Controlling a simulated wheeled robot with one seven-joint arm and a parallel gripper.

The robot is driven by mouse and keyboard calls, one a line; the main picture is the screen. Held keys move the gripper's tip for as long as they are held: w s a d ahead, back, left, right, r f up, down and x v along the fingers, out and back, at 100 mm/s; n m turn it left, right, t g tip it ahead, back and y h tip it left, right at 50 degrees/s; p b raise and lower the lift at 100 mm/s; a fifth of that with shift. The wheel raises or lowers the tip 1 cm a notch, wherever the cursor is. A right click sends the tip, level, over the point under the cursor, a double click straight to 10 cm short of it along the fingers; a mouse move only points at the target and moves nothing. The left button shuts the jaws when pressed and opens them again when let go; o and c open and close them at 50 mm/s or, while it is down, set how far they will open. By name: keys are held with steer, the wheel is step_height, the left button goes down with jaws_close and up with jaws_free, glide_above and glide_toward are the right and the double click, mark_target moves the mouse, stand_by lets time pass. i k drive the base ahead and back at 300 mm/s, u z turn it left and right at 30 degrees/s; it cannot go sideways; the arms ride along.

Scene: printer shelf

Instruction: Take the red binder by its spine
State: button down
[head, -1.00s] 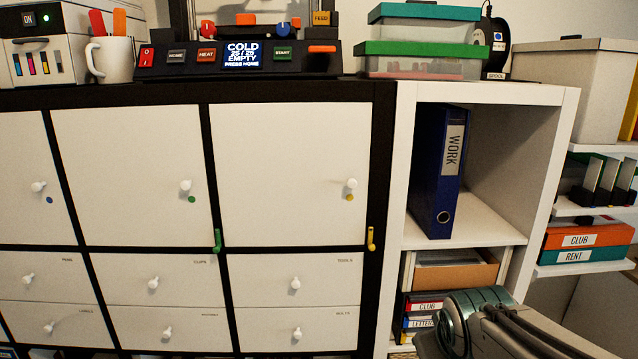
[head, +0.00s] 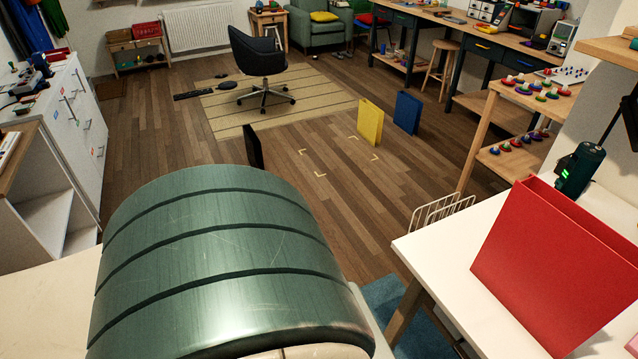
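The red binder (head: 555,262) stands upright on the white table (head: 432,246) at the right of the head view. One broad red cover faces me, and a gap shows between its covers along the top. I cannot tell clearly which edge is its spine. My gripper is not in view; only a large green ribbed link of my arm fills the lower left, well apart from the binder.
A green device (head: 580,170) stands behind the binder, and a white wire rack (head: 440,212) is at the table's far edge. A yellow binder (head: 370,122) and a blue binder (head: 407,112) stand on the floor. Open wooden floor (head: 345,205) lies ahead.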

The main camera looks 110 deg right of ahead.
mark_target(564, 273)
steer(key=z, duration=5.6)
steer(key=k, duration=0.4)
steer(key=u, duration=1.5)
steer(key=i, duration=0.8)
steer(key=z, duration=0.65)
steer(key=i, duration=0.75)
steer(key=z, duration=0.6)
